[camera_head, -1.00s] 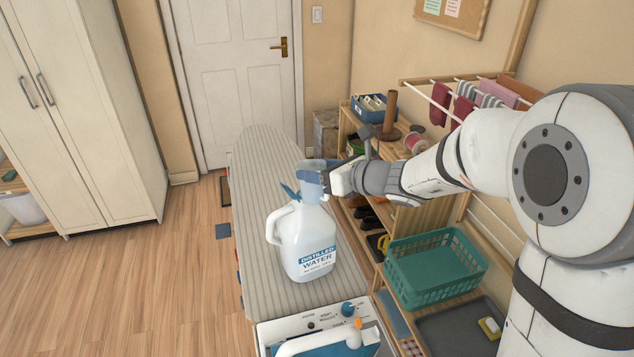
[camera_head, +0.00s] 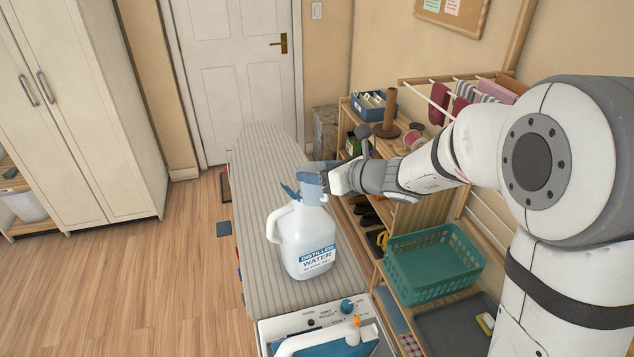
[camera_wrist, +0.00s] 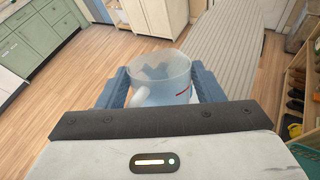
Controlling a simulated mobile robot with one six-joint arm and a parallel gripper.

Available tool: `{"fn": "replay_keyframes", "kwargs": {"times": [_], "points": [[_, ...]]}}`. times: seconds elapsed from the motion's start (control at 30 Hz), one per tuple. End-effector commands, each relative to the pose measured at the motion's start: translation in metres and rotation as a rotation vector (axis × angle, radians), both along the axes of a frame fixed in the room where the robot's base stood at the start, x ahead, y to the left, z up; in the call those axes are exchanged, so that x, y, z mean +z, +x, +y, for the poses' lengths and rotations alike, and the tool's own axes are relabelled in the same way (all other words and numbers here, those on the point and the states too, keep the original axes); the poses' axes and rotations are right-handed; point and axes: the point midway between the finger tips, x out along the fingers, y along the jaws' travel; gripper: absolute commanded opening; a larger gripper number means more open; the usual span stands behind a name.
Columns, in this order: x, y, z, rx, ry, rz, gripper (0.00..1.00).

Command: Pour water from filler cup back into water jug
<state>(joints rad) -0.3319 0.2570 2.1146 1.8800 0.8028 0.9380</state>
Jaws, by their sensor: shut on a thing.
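The white water jug (camera_head: 305,240), labelled "DISTILLED WATER", stands upright on the striped ironing board (camera_head: 262,165), its handle to the left. My gripper (camera_head: 312,186), with blue fingers, is at the top of the jug and hides its mouth. In the wrist view the fingers are shut on the translucent filler cup (camera_wrist: 160,72), one on each side. The cup has a handle at its left and a red mark at its right.
An iron (camera_head: 325,342) stands at the near end of the board. To the right, shelves hold a teal basket (camera_head: 434,264), a blue bin (camera_head: 374,106) and a dark tray (camera_head: 460,330). Open wooden floor (camera_head: 150,280) lies to the left, before a white cabinet (camera_head: 85,110).

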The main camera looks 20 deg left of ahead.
Motion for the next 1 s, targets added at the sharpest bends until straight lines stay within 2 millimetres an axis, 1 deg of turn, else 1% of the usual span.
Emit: {"fn": "replay_keyframes", "kwargs": {"times": [0.6, 1.0], "points": [[0.0018, 0.0004, 0.0004, 0.0, -0.008, 0.011, 0.31], [-0.0004, 0.0008, 0.0006, 0.0, -0.035, 0.039, 0.31]]}}
